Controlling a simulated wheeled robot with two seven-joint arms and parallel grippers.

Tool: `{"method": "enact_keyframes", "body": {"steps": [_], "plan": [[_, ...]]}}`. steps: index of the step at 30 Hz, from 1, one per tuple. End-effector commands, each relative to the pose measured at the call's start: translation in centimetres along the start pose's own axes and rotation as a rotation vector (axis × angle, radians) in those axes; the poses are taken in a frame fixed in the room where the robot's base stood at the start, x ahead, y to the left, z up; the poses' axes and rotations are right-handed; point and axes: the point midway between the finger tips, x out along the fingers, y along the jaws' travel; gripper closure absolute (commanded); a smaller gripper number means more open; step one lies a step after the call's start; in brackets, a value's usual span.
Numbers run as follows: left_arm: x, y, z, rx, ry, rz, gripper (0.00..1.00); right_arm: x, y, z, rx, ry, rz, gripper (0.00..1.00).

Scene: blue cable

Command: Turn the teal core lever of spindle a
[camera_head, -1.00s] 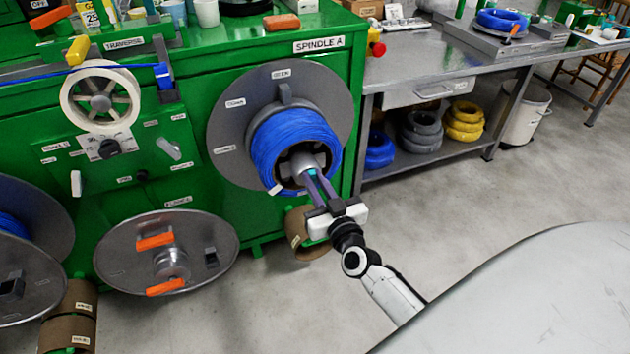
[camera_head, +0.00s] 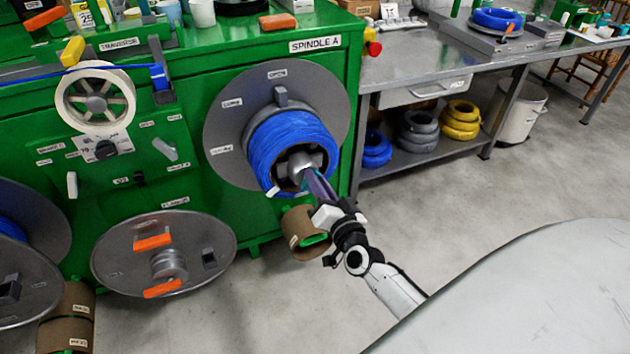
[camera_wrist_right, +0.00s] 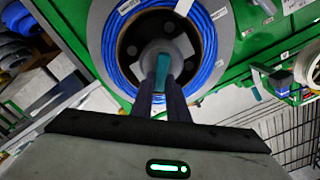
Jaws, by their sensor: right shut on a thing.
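Spindle A (camera_head: 222,100) has a grey flange on the front of the green machine, with a coil of blue cable (camera_head: 285,150) around its core. The grey core hub (camera_head: 298,164) shows at the coil's centre; it also shows in the right wrist view (camera_wrist_right: 162,48). My right gripper (camera_head: 310,176) is at the hub, its fingers pointing into the coil's opening. In the right wrist view its fingers are shut on the teal core lever (camera_wrist_right: 159,88), a narrow teal strip between them. My left gripper is out of view.
A loose flange (camera_head: 110,262) with orange handles leans at the lower left. The floor in front is open.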

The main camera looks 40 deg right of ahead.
Motion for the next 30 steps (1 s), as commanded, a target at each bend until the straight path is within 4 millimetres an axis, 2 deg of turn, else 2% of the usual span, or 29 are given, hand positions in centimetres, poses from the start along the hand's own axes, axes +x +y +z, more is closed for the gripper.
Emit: {"method": "enact_keyframes", "body": {"steps": [18,30], "plan": [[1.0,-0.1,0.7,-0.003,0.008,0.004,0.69,0.0,1.2,0.5,0.576,0.000,0.001,1.00],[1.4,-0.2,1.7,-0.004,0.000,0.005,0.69,0.0,1.6,0.7,0.830,0.000,0.001,1.00]]}}
